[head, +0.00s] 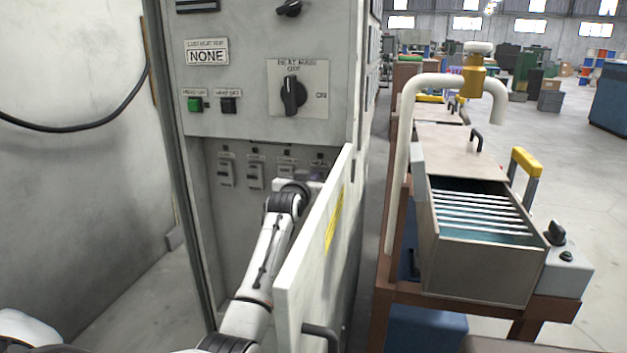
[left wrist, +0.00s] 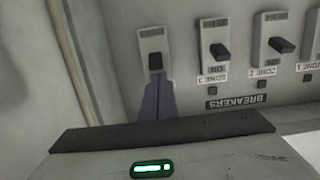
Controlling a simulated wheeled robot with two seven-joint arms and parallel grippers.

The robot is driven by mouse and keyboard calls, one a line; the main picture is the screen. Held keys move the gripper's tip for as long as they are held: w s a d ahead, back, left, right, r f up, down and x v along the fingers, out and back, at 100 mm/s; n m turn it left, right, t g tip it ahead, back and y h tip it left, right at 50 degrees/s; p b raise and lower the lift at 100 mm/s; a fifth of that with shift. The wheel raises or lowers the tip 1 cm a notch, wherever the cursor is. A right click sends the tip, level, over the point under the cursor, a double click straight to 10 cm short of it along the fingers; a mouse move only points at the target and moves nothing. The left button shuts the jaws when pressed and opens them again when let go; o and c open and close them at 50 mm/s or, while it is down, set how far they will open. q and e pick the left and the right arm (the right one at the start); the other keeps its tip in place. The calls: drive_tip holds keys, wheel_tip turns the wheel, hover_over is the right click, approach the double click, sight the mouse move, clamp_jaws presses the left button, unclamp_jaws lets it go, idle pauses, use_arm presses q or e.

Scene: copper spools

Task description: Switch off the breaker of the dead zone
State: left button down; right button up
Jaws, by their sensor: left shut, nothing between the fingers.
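A row of breakers with small toggles sits in the recess of the grey cabinet; the leftmost in the head view is one breaker (head: 226,170). The left wrist view shows the row upside down, with an end breaker (left wrist: 152,42), a second breaker (left wrist: 214,38) and a third breaker (left wrist: 275,38). Zone labels and a BREAKERS plate (left wrist: 236,101) are there. My left gripper (left wrist: 158,85) is shut and empty, its fingertips at the toggle of the end breaker; I cannot tell whether they touch. In the head view the wrist partly hides the row's right end. My right gripper is out of view.
The cabinet's open door (head: 312,255) stands just right of my left arm. Above are a HEAT MAIN knob (head: 292,96), a green button (head: 195,104) and a plate reading NONE (head: 207,56). A bench with an open tank (head: 480,262) stands to the right.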

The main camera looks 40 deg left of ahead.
use_arm(q)
drive_tip(key=shift+s+f, duration=0.1)
drive_tip(key=shift+f, duration=0.1)
idle(0.3)
